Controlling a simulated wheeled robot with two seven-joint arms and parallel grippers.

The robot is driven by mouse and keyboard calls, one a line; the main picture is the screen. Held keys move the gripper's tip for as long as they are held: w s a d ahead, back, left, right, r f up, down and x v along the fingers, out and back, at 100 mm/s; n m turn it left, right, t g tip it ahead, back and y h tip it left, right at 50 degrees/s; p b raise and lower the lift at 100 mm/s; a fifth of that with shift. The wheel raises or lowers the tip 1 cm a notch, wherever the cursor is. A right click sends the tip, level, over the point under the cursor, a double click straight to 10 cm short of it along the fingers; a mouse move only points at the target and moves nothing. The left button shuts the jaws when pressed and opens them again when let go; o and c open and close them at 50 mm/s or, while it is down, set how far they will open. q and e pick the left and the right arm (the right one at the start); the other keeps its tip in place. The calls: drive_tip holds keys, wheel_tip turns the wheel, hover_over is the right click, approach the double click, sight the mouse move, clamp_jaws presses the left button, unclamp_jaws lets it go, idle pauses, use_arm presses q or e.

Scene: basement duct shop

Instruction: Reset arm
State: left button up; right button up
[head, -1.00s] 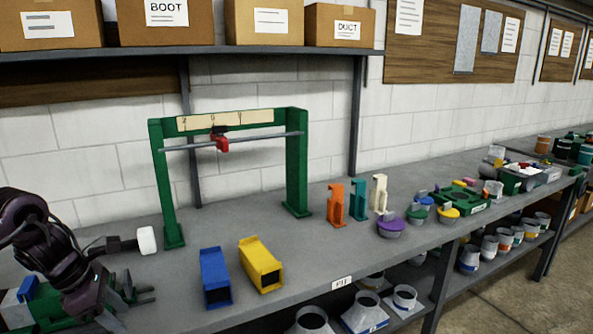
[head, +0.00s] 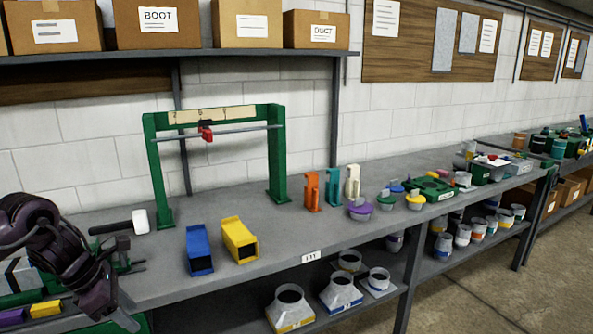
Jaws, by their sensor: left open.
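My left gripper (head: 128,294) is at the lower left, at the end of my dark purple arm. It is open, with nothing seen between its fingers, low by the bench's front edge. Its fingers are partly hard to make out against dark parts behind them. My right gripper is not in view. A mallet with a white head (head: 140,221) and dark handle lies just behind the left gripper. A blue rectangular duct piece (head: 198,248) and a yellow one (head: 239,240) stand to its right, apart from it.
A green frame (head: 276,160) with a rail and red slider (head: 206,134) stands at the back. Orange (head: 312,191), teal and cream holders stand right of it, near lidded pots. A shelf (head: 180,54) with boxes hangs above. The bench (head: 225,208) is clear under the frame.

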use_arm(q)
drive_tip(key=w+d+f+n+t+h, duration=0.2)
drive_tip(key=w+d+f+n, duration=0.9)
drive_tip(key=f, duration=0.4)
drive_tip(key=s+d+f+n+t, duration=0.1)
drive_tip(key=s+d+f+n, duration=0.15)
drive_tip(key=f+n, duration=0.65)
drive_tip(key=s+d+f+n+t, duration=0.1)
drive_tip(key=s+d+f+n, duration=0.3)
drive_tip(key=f, duration=0.9)
drive_tip(key=s+a+f+n+g+y, duration=0.2)
drive_tip(key=s+f+n, duration=0.6)
drive_tip(key=s+f, duration=0.5)
drive_tip(key=s+a+f+n+g+y, duration=0.1)
drive_tip(key=s+f+n+y, duration=0.2)
drive_tip(key=s+f+n, duration=0.95)
drive_tip(key=s+g+y, duration=0.1)
drive_tip(key=s+g, duration=0.1)
drive_tip(key=s, duration=1.8)
drive_tip(key=shift+d+f+g, duration=0.15)
drive_tip(key=shift+f+g, duration=0.1)
drive_tip(key=shift+g, duration=0.05)
